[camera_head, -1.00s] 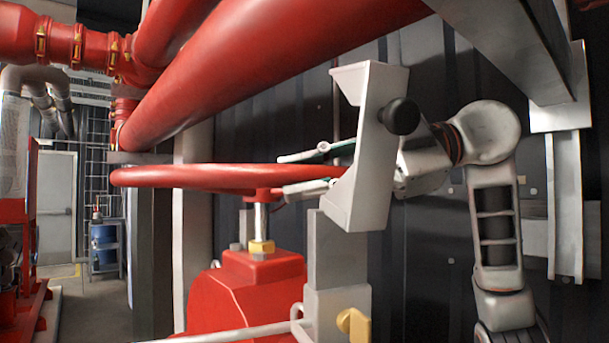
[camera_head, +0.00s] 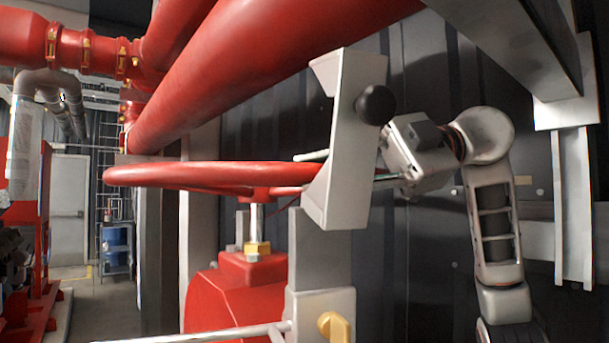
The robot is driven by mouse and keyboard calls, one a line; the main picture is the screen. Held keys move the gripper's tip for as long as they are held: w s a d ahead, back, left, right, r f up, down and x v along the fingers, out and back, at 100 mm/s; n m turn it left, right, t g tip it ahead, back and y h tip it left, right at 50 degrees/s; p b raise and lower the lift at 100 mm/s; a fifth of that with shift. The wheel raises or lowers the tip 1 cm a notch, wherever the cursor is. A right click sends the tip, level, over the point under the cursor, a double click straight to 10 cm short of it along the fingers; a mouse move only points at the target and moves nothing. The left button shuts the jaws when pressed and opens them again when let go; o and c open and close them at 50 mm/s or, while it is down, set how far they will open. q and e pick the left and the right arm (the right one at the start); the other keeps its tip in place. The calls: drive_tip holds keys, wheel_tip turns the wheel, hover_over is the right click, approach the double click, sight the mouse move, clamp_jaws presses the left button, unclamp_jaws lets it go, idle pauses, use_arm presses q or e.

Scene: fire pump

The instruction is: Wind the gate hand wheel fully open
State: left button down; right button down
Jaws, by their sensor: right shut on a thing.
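The red gate hand wheel (camera_head: 190,174) lies level on a silver stem above a yellow nut and red valve body (camera_head: 235,300). My right gripper (camera_head: 312,168) reaches in from the right at the wheel's right rim. It is shut on the rim. A pale bracket with a black knob hides the middle of its fingers and the right end of the rim. One fingertip shows left of the bracket, above the rim. My left gripper is not in view.
The pale bracket (camera_head: 345,140) with the black knob (camera_head: 375,105) stands in front of the rim's right side. A thick red pipe (camera_head: 270,65) slants above the wheel. A yellow handle (camera_head: 334,326) and a silver rod are below.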

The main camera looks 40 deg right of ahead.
drive_tip(key=c, duration=1.9)
unclamp_jaws()
drive_tip(key=shift+d, duration=0.1)
drive_tip(key=shift+o, duration=0.4)
drive_tip(key=shift+s+d, duration=0.1)
drive_tip(key=shift+d, duration=0.1)
drive_tip(key=shift+a, duration=0.1)
drive_tip(key=v, duration=1.2)
